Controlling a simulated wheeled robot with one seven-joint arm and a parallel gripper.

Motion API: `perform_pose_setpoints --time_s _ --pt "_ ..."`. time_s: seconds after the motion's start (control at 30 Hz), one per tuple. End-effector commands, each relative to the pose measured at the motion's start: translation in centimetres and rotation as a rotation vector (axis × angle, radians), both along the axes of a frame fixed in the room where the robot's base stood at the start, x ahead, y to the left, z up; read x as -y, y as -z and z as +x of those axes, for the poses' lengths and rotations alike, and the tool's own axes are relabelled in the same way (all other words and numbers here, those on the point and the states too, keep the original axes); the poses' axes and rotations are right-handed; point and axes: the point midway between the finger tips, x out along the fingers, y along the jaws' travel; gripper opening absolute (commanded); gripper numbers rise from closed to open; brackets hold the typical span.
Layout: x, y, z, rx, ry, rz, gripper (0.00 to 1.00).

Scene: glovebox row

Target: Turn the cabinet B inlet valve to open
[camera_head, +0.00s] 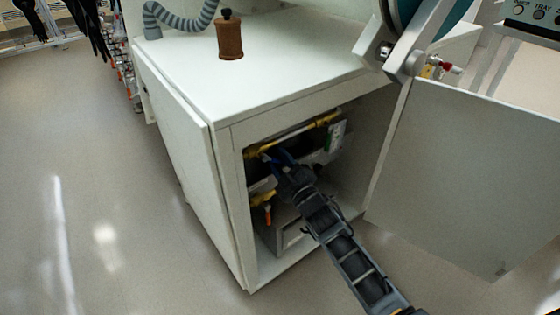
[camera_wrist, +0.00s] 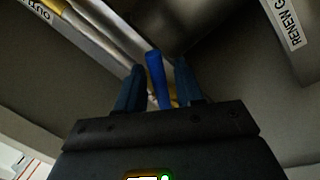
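The blue valve handle (camera_wrist: 157,78) stands between my two gripper fingers in the wrist view, with a narrow gap showing on each side. My gripper (camera_wrist: 160,68) is open around it. In the head view my gripper (camera_head: 270,157) reaches through the open front of the white cabinet, near the yellow pipe (camera_head: 297,137). The valve body is mostly hidden by my gripper and arm. I cannot read which cabinet this is, or the handle's open and shut marks.
The cabinet door (camera_head: 470,175) hangs open on the right. An orange handle (camera_head: 268,215) sits lower left inside. A labelled yellow pipe (camera_wrist: 55,5) runs at the wrist view's upper left. A brown bottle (camera_head: 229,38) stands on the cabinet top. Floor is clear at left.

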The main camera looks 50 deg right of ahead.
Motion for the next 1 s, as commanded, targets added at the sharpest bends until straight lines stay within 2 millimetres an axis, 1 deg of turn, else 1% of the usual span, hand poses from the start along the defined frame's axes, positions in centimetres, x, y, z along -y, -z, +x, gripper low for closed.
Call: perform_pose_setpoints --time_s 0.07,0.17,0.43,0.6,0.73,0.97,1.0 --pt "0.0 0.0 -0.1 -0.001 0.001 0.000 0.36" --pt "-0.3 0.2 -0.8 -0.001 0.001 0.002 0.36" --pt "-2.0 0.9 -4.7 -0.002 0.000 0.002 0.36" --pt "-2.7 1.1 -6.5 -0.001 0.000 -0.001 0.36" --pt "-3.0 1.2 -7.1 0.000 0.000 0.000 0.36" --pt "-3.0 1.2 -7.1 0.000 0.000 0.000 0.36" --pt "-3.0 1.2 -7.1 0.000 0.000 0.000 0.33"
